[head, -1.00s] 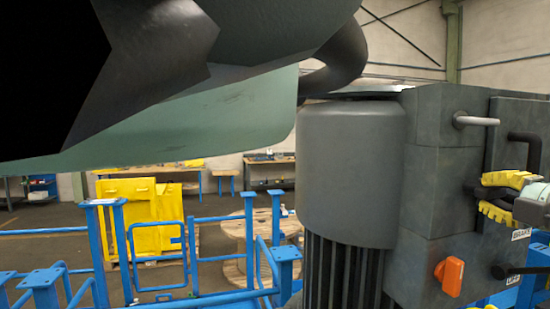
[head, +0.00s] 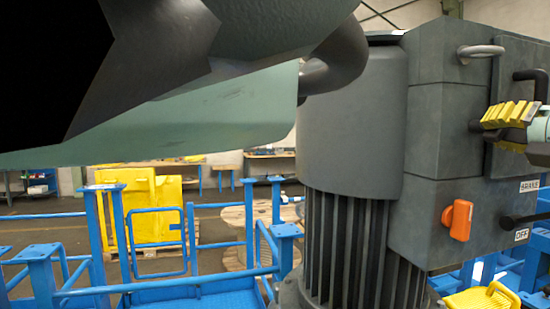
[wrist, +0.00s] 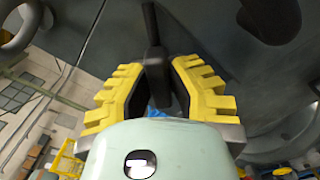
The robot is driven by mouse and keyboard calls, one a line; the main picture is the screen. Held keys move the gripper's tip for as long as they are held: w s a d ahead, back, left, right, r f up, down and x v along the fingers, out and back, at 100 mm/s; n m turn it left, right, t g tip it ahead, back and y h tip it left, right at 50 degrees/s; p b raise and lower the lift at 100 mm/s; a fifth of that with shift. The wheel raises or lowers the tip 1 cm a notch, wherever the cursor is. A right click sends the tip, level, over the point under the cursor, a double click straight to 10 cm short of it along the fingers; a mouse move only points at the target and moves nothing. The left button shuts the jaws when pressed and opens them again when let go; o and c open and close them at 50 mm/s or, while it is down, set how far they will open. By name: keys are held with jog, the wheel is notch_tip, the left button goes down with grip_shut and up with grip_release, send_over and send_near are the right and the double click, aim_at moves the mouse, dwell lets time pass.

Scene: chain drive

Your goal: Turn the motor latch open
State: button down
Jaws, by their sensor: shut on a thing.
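My gripper (head: 492,117) is at the right edge of the head view, by the front of the dark grey motor's box (head: 430,140). Its yellow fingers are shut on a black lever, which I take to be the motor latch (head: 475,126); its end shows just left of the fingers. In the wrist view the lever (wrist: 154,62) stands between the two ribbed yellow pads of my gripper (wrist: 156,85). The fingers hide much of the lever in the head view, and I cannot tell its exact angle.
An orange knob (head: 459,219) sits below on the box, beside a black handle (head: 522,219) between the BRAKE and OFF labels. Blue railings (head: 190,236) stand left of the motor.

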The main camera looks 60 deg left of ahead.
jog(key=n+b, duration=0.1)
jog(key=n, duration=0.3)
jog(key=shift+n, duration=0.3)
jog(key=shift+n+b, duration=0.3)
jog(key=shift+n, duration=1.6)
jog(key=c, duration=0.9)
grip_release()
